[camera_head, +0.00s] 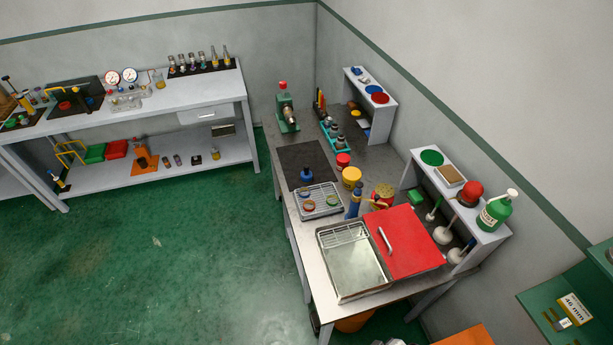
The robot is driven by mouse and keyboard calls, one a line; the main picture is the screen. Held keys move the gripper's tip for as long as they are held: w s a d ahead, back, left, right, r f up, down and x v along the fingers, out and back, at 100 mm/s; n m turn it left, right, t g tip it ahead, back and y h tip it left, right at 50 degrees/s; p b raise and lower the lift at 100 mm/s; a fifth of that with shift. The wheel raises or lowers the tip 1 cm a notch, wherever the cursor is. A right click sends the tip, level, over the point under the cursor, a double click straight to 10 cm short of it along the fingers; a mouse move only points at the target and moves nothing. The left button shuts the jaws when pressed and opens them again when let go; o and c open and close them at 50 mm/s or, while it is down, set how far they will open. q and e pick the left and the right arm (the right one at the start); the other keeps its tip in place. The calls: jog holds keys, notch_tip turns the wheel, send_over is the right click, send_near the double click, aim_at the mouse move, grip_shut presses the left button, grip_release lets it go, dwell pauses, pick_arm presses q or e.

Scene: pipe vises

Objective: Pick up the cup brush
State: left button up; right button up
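No object in the head view can be picked out for certain as the cup brush. Several thin-stemmed tools stand under the small shelf (487,224) on the right of the steel workbench: one with a green end (431,215) and two with round white bases (443,235) (457,256). They are too small to tell whether one is the cup brush. A dark blue object (306,175) stands on the black mat (300,157), and its kind is also unclear. Neither of my grippers is in view.
The bench holds a steel basin (354,262) with a red lid (405,241) beside it, a wire tray (319,201), a yellow tub (352,177) and a green vise-like device (288,112). Another workbench (130,113) stands at the left wall. The green floor between is clear.

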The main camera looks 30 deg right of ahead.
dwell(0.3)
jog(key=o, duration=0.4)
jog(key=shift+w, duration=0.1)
